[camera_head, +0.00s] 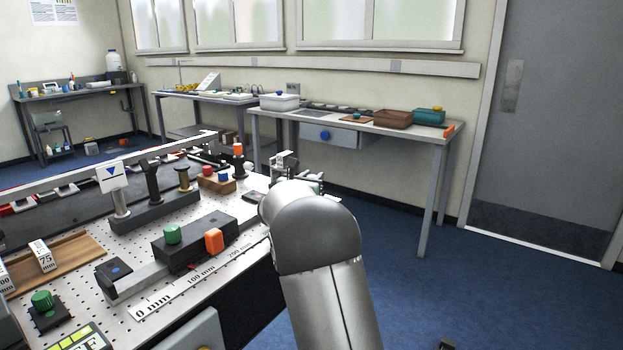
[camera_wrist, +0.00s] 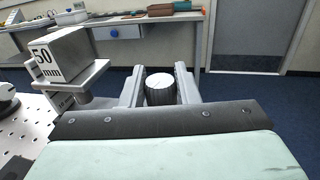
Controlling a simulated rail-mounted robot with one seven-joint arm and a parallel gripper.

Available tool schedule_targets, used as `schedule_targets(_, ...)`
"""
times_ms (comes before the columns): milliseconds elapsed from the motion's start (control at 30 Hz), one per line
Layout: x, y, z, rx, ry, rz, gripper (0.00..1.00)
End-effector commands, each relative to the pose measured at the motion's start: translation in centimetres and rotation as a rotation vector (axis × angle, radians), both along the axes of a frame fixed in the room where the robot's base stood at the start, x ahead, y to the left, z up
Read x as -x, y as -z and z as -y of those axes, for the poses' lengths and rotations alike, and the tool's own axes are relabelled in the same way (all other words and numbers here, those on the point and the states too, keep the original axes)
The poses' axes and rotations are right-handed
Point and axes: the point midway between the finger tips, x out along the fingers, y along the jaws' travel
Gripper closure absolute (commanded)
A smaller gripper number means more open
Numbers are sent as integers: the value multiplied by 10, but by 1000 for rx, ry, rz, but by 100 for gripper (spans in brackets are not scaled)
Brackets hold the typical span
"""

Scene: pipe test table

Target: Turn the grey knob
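The grey knob (camera_wrist: 160,88) is a short ribbed cylinder with a pale flat top, in the middle of the wrist view. My gripper (camera_wrist: 160,80) has one finger on each side of it, left and right. The fingers stand apart, with what look like narrow gaps to the knob, so I see no clear grip on it. The knob's lower part is hidden behind the dark edge of my gripper. In the head view my gripper (camera_head: 300,178) is at the table's right end, partly hidden by my arm; I cannot make out the knob there.
A block marked 50 mm (camera_wrist: 62,57) sits on a metal holder (camera_wrist: 85,85) close to my left finger. The pegboard table (camera_head: 190,300) carries a green knob (camera_head: 173,233), an orange knob (camera_head: 214,241) and a ruler strip (camera_head: 190,285). Blue floor (camera_head: 440,290) lies open to the right.

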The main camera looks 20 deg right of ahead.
Motion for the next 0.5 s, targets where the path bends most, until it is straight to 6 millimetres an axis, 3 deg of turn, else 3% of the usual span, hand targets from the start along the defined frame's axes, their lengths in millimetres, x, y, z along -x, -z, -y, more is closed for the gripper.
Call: schedule_targets(500, 0, 10, 2, -2, -128, 8, 94)
